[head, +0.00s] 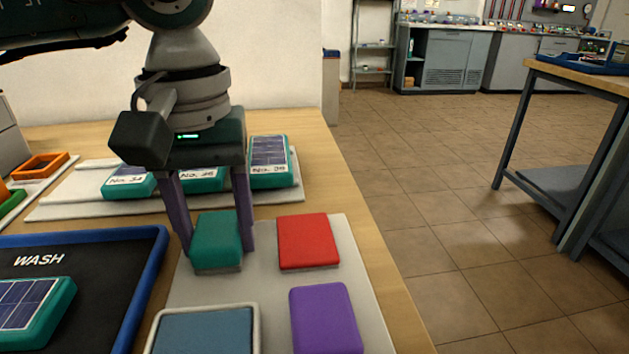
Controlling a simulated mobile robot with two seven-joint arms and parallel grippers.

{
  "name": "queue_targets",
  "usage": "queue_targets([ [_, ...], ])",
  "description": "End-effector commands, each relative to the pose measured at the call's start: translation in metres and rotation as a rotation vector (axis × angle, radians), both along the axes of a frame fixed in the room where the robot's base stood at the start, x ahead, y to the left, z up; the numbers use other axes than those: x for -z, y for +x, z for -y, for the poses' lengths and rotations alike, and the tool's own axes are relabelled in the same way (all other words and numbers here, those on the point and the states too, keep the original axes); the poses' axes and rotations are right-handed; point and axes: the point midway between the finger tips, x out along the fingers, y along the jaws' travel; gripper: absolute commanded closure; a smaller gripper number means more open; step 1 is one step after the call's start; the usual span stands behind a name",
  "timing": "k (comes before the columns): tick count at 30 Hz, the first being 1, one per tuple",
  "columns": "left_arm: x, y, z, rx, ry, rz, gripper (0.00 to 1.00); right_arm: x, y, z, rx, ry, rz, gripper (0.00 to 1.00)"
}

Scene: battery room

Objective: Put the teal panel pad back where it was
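The teal panel pad (217,237) is a small block with a teal top and a greyish lower edge. It is at the back left of a light grey mat (270,285) on the wooden table. My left gripper (217,245) points down with one purple finger on each side of the pad, very close to it. Whether the fingers press on the pad cannot be told, and the pad looks to be at mat level. A red pad (308,241) is to its right, and a purple pad (325,320) is at the front right. My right gripper is out of view.
A black WASH tray (95,290) with a blue rim holds a solar panel (30,310) at left. Labelled panels (268,160) stand on a white rack behind. Open floor is right.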

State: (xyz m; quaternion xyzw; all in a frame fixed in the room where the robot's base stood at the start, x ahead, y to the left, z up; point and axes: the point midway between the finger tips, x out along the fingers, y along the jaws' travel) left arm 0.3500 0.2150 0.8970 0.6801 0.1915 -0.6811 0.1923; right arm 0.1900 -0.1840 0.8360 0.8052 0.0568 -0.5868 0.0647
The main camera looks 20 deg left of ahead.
Motion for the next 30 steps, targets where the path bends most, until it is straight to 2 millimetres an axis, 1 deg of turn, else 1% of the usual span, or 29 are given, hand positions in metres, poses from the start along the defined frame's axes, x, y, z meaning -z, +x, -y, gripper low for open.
queue_targets([
  [1,0.0,0.0,0.0,0.0,0.0,0.0,0.34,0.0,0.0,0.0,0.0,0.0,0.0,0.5],
  [7,0.0,0.0,0.0,-0.001,0.001,-0.001,0.12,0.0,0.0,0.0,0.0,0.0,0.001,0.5],
  [14,0.0,0.0,0.0,-0.001,0.001,-0.001,0.11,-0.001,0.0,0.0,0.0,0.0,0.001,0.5],
  [17,-0.006,0.0,0.0,-0.001,0.001,-0.001,0.11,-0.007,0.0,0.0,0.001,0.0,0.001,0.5],
  [18,-0.008,0.0,0.0,0.0,0.0,0.001,0.11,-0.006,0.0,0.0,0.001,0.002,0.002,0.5],
  [20,-0.017,0.001,0.0,-0.001,0.001,0.003,0.11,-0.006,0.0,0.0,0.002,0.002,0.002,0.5],
  [30,-0.093,0.001,0.0,-0.001,0.0,0.005,0.11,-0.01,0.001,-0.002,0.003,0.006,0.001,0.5],
])
